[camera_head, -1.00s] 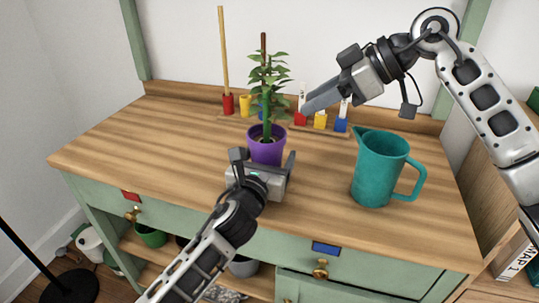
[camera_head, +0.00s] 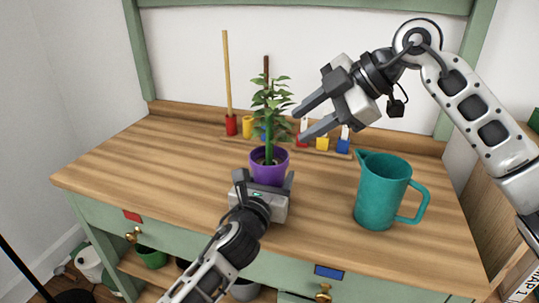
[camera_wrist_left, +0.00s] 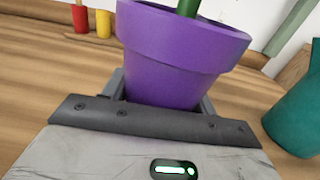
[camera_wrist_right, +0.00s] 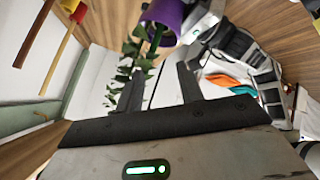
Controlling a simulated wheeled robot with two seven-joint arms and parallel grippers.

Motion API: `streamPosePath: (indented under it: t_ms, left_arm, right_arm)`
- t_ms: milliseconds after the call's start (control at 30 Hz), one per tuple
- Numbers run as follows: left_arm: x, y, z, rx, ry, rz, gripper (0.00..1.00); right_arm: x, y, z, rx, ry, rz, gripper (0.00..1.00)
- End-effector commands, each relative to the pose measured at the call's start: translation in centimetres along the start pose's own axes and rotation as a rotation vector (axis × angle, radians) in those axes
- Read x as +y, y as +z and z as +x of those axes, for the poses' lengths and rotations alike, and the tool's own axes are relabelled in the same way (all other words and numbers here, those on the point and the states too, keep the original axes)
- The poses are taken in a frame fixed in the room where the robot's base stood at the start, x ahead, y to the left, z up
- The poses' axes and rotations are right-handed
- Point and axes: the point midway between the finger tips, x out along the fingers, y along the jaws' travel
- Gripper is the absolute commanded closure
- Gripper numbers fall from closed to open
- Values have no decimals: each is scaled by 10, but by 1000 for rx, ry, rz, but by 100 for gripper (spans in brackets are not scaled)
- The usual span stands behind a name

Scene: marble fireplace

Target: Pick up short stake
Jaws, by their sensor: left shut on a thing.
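A dark brown stake (camera_head: 266,65) stands behind the potted plant (camera_head: 270,105) in the head view; its lower part is hidden by leaves. A pale wooden stake (camera_head: 227,75) stands in a red holder (camera_head: 232,126) at the back left, its top higher in the picture. Two stakes also show in the right wrist view, a brown one (camera_wrist_right: 35,30) and a yellowish one (camera_wrist_right: 57,62). My right gripper (camera_head: 300,126) is open and empty, just right of the plant, fingers pointing left. My left gripper (camera_head: 263,182) is shut on the purple pot (camera_head: 270,168), low on its sides.
A teal pitcher (camera_head: 382,190) stands on the wooden worktop (camera_head: 150,175) at right. A yellow holder (camera_head: 248,127) is beside the red one. A row of red, yellow and blue pieces (camera_head: 322,144) lines the back, behind my right gripper. The worktop's left side is clear.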

Motion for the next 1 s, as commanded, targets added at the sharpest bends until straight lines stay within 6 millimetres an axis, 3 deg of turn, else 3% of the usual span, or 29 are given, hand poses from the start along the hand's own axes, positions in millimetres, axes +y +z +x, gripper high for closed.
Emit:
streamPosePath:
  t_ms: [600, 1000]
  left_arm:
    - [0, -1, 0, 2, 0, -1, 73]
    - [0, -1, 0, 3, 0, 0, 73]
  right_arm:
    - [0, -51, 13, -111, -294, -1871, 63]
    - [1, -74, 12, 61, -716, -3013, 63]
